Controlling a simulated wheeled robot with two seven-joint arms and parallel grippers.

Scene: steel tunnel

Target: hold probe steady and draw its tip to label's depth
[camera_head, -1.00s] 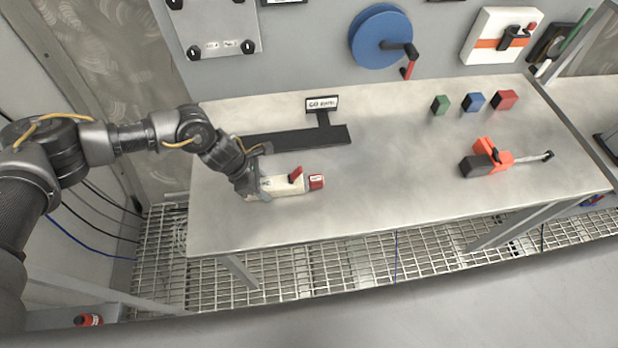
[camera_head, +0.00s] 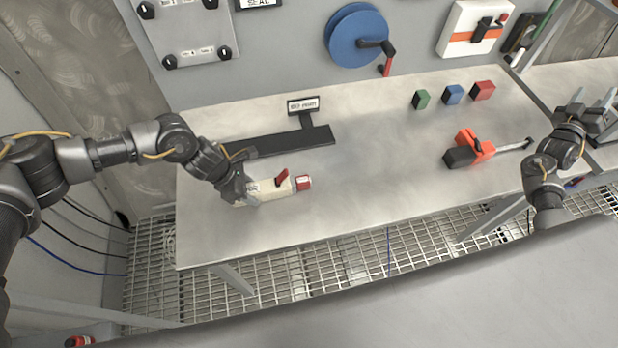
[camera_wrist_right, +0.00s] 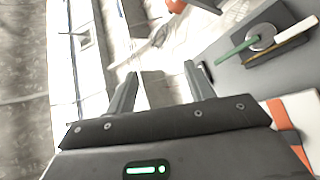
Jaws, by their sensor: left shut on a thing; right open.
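My left gripper (camera_head: 252,190) is shut on the cream probe body (camera_head: 271,188), at its left end. The probe lies low over or on the bench; I cannot tell whether it touches. It has a red lever on top, and its red tip (camera_head: 303,182) points right. A small white label (camera_head: 303,105) with dark print stands on a black post behind it; its text is too small to read surely. My right gripper (camera_head: 592,97) is open and empty at the bench's right end, far from the probe. Its spread fingers also show in the right wrist view (camera_wrist_right: 160,85).
A black bar (camera_head: 280,143) lies behind the probe. An orange and black tool (camera_head: 468,150) with a thin rod lies at right. Green (camera_head: 421,99), blue (camera_head: 453,94) and red (camera_head: 483,90) blocks stand near the wall. The bench (camera_head: 380,190) is clear between probe and tool.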

